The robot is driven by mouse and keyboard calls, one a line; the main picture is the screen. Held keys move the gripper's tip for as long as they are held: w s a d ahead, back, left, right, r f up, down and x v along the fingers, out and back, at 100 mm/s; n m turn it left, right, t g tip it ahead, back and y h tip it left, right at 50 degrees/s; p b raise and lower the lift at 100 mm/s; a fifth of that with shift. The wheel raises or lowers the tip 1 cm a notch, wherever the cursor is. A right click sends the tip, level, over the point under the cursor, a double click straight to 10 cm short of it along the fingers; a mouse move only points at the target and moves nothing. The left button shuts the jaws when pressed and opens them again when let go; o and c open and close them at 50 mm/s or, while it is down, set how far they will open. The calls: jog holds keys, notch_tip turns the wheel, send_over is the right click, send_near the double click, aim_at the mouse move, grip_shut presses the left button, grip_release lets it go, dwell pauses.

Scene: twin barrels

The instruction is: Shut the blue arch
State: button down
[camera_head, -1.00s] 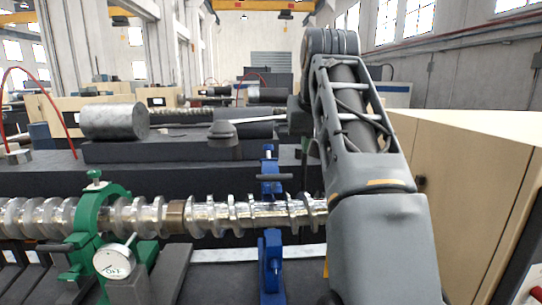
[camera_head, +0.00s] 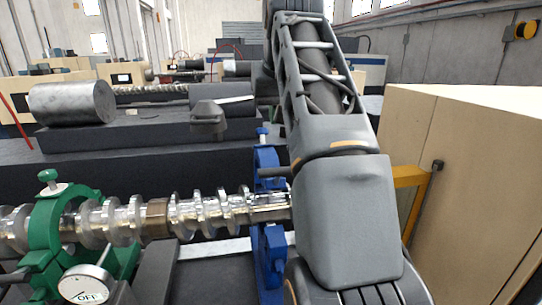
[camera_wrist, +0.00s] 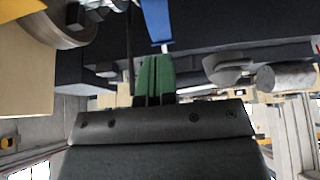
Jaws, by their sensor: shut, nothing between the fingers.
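The blue arch (camera_head: 268,162) stands at the shiny shaft in the head view, left of my arm and partly hidden by it. Blue shows above and below the shaft; I cannot tell how far the arch is open. In the wrist view, which is upside down, a blue part (camera_wrist: 157,20) with a pale tip lies just beyond my fingertips. My gripper (camera_wrist: 154,62) has green fingers, shut together and empty. A small gap seems to lie between them and the blue part; contact is unclear. My gripper is hidden in the head view.
A green arch (camera_head: 45,225) with a dial gauge (camera_head: 85,285) holds the shaft (camera_head: 215,212) on the left. A metal cylinder (camera_head: 72,102) lies on a dark block behind. A beige cabinet (camera_head: 470,180) stands close on the right.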

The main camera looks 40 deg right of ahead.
send_over(275, 169)
jog(key=f, duration=0.8)
jog(key=shift+w+d+f, duration=0.2)
jog(key=shift+w+d, duration=0.05)
jog(key=shift+w, duration=0.1)
jog(key=shift+s+a+f, duration=0.15)
jog(key=shift+s+f, duration=0.1)
jog(key=shift+f, duration=0.35)
jog(key=shift+s+f, duration=0.1)
jog(key=shift+f, duration=0.45)
jog(key=shift+f, duration=0.1)
